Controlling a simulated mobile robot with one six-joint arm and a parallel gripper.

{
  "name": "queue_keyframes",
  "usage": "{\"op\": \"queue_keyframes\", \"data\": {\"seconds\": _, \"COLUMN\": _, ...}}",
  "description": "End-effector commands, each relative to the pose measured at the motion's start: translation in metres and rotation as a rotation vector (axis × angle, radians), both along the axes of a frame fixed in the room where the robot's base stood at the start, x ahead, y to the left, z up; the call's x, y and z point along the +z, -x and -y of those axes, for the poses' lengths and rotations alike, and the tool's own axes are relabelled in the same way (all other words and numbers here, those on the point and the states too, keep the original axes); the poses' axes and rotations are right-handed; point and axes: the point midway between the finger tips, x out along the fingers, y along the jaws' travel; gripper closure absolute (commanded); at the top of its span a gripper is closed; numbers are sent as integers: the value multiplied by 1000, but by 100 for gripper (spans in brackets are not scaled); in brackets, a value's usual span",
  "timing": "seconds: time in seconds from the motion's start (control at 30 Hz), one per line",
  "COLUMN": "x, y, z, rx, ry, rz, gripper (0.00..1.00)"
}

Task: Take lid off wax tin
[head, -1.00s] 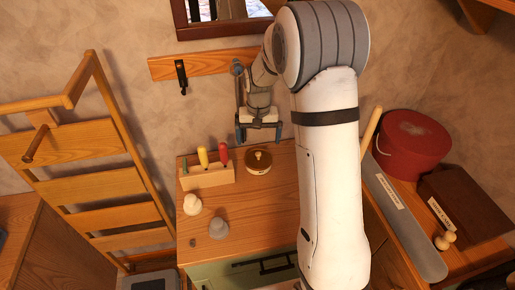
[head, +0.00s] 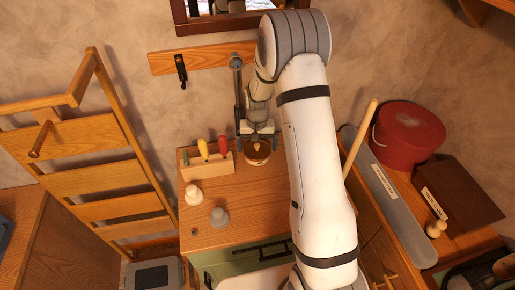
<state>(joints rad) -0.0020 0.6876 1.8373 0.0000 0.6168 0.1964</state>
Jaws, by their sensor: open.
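The wax tin (head: 257,159) is a round, brownish tin standing on the wooden cabinet top, right of the holder with coloured handles. Its lid (head: 257,147) has a small light knob and appears to be on the tin. My gripper (head: 257,143) is open, pointing down, with its blue-tipped fingers to the left and right of the lid at the tin's back. Whether the fingers touch the lid cannot be told. The gripper body hides the rear of the lid.
A wooden holder (head: 208,166) with green, yellow and red handles stands close left of the tin. A cream knob-shaped piece (head: 194,195) and a grey one (head: 218,217) stand in front. A red round box (head: 408,137) is at right. The cabinet top's front middle is clear.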

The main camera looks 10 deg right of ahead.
Motion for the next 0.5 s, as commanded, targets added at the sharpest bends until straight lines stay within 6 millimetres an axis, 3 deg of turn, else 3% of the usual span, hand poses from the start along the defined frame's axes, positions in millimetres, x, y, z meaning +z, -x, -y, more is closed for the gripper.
{"op": "queue_keyframes", "data": {"seconds": 0.07, "x": 0, "y": 0, "z": 0, "rx": 0, "ry": 0, "rz": 0, "gripper": 0}}
{"op": "queue_keyframes", "data": {"seconds": 0.43, "x": 0, "y": 0, "z": 1, "rx": -1, "ry": 0, "rz": 0, "gripper": 30}}
{"op": "queue_keyframes", "data": {"seconds": 0.5, "x": 1, "y": 0, "z": 1, "rx": -1, "ry": 0, "rz": 0, "gripper": 31}}
